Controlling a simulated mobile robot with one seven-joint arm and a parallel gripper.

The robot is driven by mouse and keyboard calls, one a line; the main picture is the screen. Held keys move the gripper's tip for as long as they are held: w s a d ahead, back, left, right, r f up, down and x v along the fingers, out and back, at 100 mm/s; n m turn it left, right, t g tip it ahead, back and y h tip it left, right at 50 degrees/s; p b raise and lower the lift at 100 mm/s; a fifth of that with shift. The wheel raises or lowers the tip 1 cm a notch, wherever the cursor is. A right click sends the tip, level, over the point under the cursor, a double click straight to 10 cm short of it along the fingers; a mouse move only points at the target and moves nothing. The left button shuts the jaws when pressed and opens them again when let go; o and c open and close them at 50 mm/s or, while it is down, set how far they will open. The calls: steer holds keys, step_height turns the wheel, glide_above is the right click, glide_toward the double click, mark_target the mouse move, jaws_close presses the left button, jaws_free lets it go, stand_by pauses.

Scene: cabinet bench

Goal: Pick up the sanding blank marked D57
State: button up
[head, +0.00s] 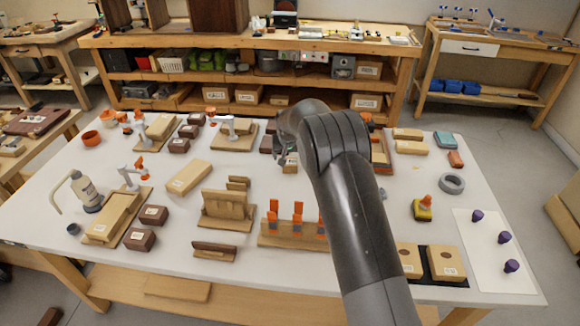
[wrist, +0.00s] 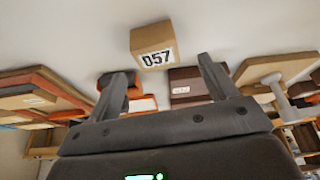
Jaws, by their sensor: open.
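The sanding blank (wrist: 152,40) is a small tan block with a white label that reads D57 or 057. In the wrist view it sits on the pale tabletop just beyond my fingertips, roughly centred between them. My gripper (wrist: 163,68) is open, with a finger on each side and nothing between them. In the head view my gripper (head: 287,148) is over the back middle of the table, and my arm hides much of that area. A small part of a tan labelled block (head: 291,168) shows below it.
Dark brown labelled blocks (wrist: 188,85) stand close by in the wrist view, with an orange-and-dark piece (wrist: 118,78) to the left. A wooden stand with orange clips (head: 297,230) is nearer the front.

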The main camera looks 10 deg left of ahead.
mark_target(290, 162)
steer(key=shift+x, duration=2.95)
steer(key=shift+d, duration=0.2)
steer(key=c, duration=1.1)
